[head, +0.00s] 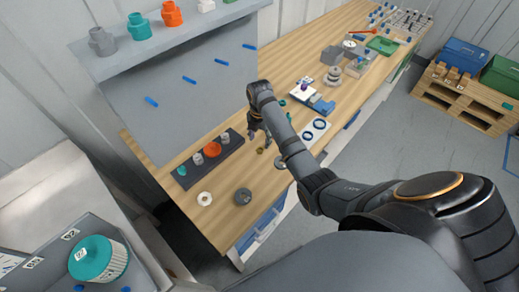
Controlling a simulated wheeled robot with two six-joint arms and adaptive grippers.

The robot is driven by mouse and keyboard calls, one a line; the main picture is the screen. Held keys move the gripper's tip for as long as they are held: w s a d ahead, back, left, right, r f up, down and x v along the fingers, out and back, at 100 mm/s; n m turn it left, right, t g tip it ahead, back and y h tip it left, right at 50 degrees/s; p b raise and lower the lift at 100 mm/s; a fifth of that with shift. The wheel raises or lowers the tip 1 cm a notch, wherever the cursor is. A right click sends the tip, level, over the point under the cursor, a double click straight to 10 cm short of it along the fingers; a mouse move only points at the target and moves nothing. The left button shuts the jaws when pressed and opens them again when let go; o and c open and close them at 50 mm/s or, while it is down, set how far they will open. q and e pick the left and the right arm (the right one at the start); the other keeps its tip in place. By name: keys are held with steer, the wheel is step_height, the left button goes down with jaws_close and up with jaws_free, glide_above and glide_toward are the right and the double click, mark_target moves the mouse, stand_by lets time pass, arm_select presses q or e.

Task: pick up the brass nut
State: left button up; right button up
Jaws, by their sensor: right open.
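The brass nut, a small gold-coloured piece (261,151), lies on the wooden workbench (228,216) in the head view. My right gripper (260,139) points down over the bench just behind the nut, with its fingers spread and nothing visible between them. The gap between the fingertips and the nut is small, and I cannot tell whether they touch. My right arm reaches in from the lower right. My left gripper is not in view.
A dark rack (213,159) with coloured fittings stands left of the gripper. A grey ring (243,196) and a pale ring (205,198) lie in front. A white board with blue rings (315,130) lies to the right. A grey panel (190,100) rises behind the bench.

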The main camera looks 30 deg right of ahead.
mark_target(260, 147)
steer(key=f, duration=0.2)
steer(key=f+p, duration=0.1)
steer(key=f, duration=0.1)
steer(key=shift+s, duration=0.2)
steer(key=shift+f, duration=0.25)
steer(key=shift+w+f, duration=0.1)
jaws_close()
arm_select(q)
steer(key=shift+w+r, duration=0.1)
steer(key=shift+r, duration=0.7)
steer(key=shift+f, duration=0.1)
